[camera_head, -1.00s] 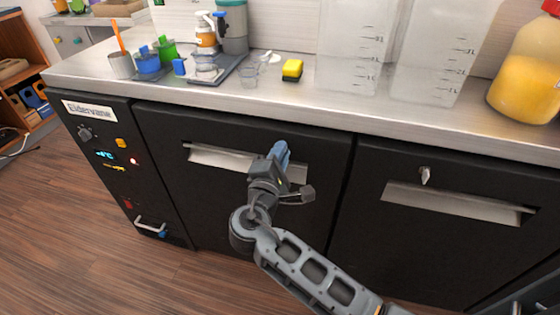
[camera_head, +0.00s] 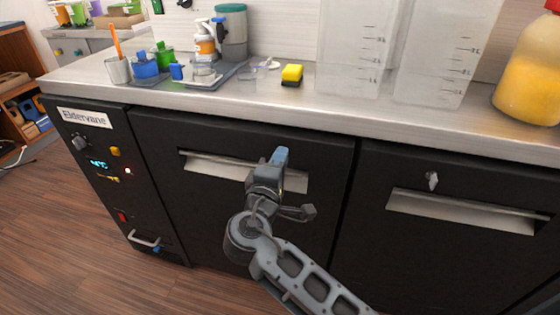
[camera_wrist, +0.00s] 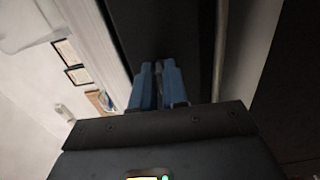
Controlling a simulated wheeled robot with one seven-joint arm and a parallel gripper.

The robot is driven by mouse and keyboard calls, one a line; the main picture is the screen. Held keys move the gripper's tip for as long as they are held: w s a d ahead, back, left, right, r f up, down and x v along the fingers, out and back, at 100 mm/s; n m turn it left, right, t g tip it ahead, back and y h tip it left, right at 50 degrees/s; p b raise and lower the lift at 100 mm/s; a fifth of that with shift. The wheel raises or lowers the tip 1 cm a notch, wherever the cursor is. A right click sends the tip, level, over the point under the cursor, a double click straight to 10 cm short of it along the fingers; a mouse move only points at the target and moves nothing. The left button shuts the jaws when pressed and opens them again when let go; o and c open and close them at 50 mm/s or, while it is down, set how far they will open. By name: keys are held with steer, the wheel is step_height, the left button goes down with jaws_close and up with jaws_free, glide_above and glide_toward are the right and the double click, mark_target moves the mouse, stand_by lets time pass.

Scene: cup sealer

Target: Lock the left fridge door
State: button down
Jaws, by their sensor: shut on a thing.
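The left fridge door (camera_head: 205,205) is black, looks closed, and has a long recessed metal handle (camera_head: 215,165). My gripper (camera_head: 279,156) is at the upper right part of this door, above the right end of the handle. Its blue fingers also show in the wrist view (camera_wrist: 159,82), close together on a thin grey piece between them. This looks like the left door's lock key, but the fingers mostly hide it, so its turn angle cannot be told. The right fridge door (camera_head: 430,255) has a small silver key (camera_head: 432,180) in its lock.
The steel counter (camera_head: 300,108) overhangs the doors just above my gripper. On it stand a yellow sponge (camera_head: 292,73), clear measuring containers (camera_head: 352,50) and a jar of orange liquid (camera_head: 530,75). A control panel (camera_head: 100,160) is left of the door.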

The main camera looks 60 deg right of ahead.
steer(key=c, duration=1.3)
jaws_free()
steer(key=v, duration=0.7)
steer(key=shift+s+a, duration=0.2)
steer(key=shift+a, duration=0.15)
